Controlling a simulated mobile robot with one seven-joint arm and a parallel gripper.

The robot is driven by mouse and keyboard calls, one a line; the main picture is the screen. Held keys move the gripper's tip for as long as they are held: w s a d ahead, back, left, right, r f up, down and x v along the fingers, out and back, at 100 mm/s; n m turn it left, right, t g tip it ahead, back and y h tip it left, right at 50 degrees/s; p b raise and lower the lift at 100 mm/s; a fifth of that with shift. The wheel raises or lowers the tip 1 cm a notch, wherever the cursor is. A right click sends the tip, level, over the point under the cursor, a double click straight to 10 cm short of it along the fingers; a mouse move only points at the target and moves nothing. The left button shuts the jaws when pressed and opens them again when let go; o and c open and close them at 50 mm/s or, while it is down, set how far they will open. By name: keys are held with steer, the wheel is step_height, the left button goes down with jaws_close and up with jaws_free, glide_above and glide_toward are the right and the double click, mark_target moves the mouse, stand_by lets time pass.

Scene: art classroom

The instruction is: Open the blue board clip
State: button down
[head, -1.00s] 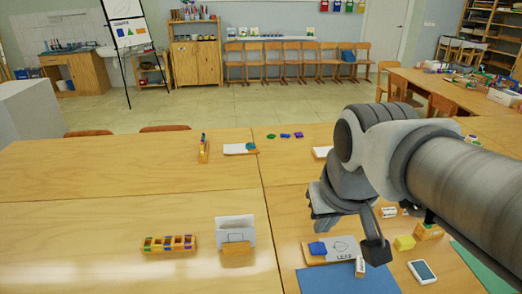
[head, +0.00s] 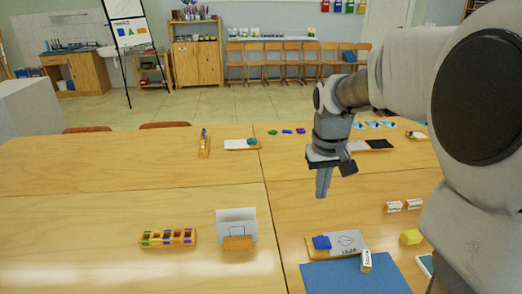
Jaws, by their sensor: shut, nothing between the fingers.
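The board lies at the back edge of a blue mat (head: 357,276). Whether the clip is open or shut is too small to tell. My gripper (head: 323,196) points down with its fingers together and empty. It is in the air, above and behind the clip, apart from it.
A white block with lettering (head: 366,261) stands at the board's front right corner. A yellow block (head: 411,237) and white labelled blocks (head: 393,206) are to the right. A card holder (head: 238,242) and a compartment tray (head: 168,238) stand left. The table's middle is clear.

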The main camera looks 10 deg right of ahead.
steer(key=g+y+b, duration=0.1)
steer(key=g+b, duration=0.1)
steer(key=b, duration=0.1)
glide_above(315, 245)
step_height(315, 245, down, 12)
steer(key=shift+d+f, duration=0.1)
step_height(315, 245, down, 14)
steer(key=shift+b, duration=1.25)
steer(key=shift+f, duration=0.1)
steer(key=shift+a+f+h+b, duration=0.35)
steer(key=shift+f+h+b, duration=0.1)
steer(key=shift+b, duration=0.15)
steer(key=shift+d+r, duration=0.15)
steer(key=shift+r, duration=0.15)
